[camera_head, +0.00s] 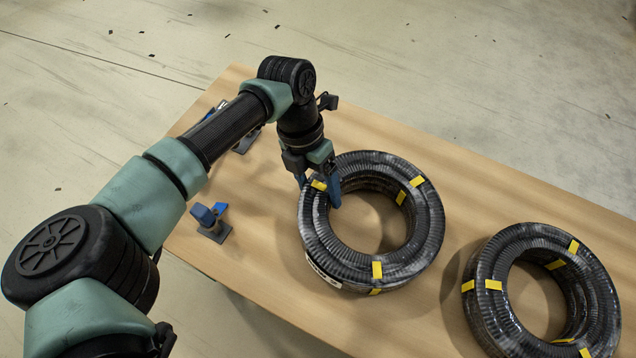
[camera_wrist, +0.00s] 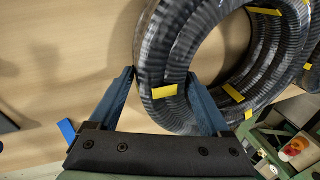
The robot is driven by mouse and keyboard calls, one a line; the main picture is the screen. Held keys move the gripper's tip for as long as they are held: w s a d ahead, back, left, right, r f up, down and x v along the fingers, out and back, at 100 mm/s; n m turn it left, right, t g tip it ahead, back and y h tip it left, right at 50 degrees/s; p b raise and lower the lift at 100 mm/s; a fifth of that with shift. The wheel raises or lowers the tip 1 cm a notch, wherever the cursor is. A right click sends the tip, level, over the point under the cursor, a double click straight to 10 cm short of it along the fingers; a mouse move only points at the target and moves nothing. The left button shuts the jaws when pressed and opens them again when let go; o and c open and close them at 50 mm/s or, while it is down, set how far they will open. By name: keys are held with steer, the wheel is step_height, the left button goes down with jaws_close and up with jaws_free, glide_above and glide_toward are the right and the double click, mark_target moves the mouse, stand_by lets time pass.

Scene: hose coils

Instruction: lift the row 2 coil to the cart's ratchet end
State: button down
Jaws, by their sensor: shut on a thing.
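A black ribbed hose coil (camera_head: 425,235) with yellow tape bands is by the middle of a wooden top (camera_head: 500,185). It also shows in the wrist view (camera_wrist: 210,20). My gripper (camera_head: 320,190) points down at the coil's upper left. In the wrist view its blue fingers (camera_wrist: 160,80) stand on either side of the coil's ring, next to a yellow band, and are shut on it. A white label on the coil's near side is too small to read. I cannot tell whether the coil is clear of the wood.
A second black coil (camera_head: 490,315) lies at the lower right, apart from the first. A blue-topped fitting (camera_head: 210,222) stands near the left edge. Another dark fitting (camera_head: 246,140) is behind my arm. In the wrist view a green box (camera_wrist: 268,145) shows at the lower right.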

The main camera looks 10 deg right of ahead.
steer(key=shift+d+f+b, duration=0.1)
steer(key=shift+f+b, duration=0.2)
steer(key=shift+f, duration=0.1)
stand_by(0.8)
steer(key=shift+c, duration=0.2)
jaws_free()
steer(key=shift+o, duration=0.2)
steer(key=shift+f, duration=0.15)
steer(key=shift+r, duration=0.2)
steer(key=shift+p+v, duration=2.1)
steer(key=shift+v, duration=1.35)
steer(key=b+v, duration=0.1)
steer(key=v, duration=1.2)
steer(key=shift+b, duration=0.35)
